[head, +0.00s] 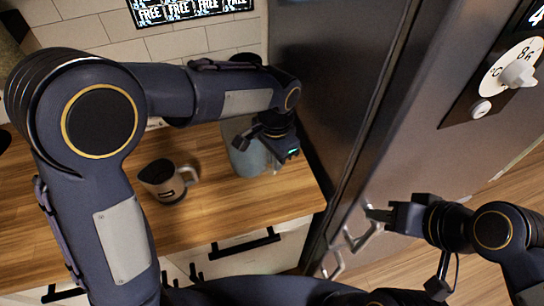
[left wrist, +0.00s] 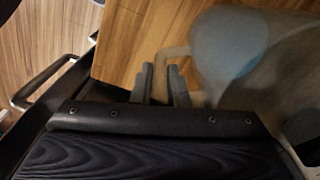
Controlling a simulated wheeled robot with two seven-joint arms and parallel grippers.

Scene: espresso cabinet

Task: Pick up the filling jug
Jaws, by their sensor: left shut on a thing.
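The filling jug (head: 243,158) is a large pale blue-grey jug at the right part of the wooden counter, partly hidden behind my left arm. In the left wrist view its rounded body (left wrist: 245,60) fills the right side, with a pale handle reaching left to the fingers. My left gripper (head: 277,166) is at the jug's right side in the head view. In the left wrist view its fingers (left wrist: 163,85) are shut on the handle. I cannot tell whether the jug's base touches the counter. My right gripper (head: 372,214) is away to the right, its jaw gap unclear.
A smaller dark jug with a light handle (head: 165,181) stands on the wooden counter (head: 225,215) left of the filling jug. A tall dark cabinet (head: 330,80) rises close on the right. A metal handle (head: 358,236) is beside my right gripper. Drawer handles (head: 245,243) line the counter front.

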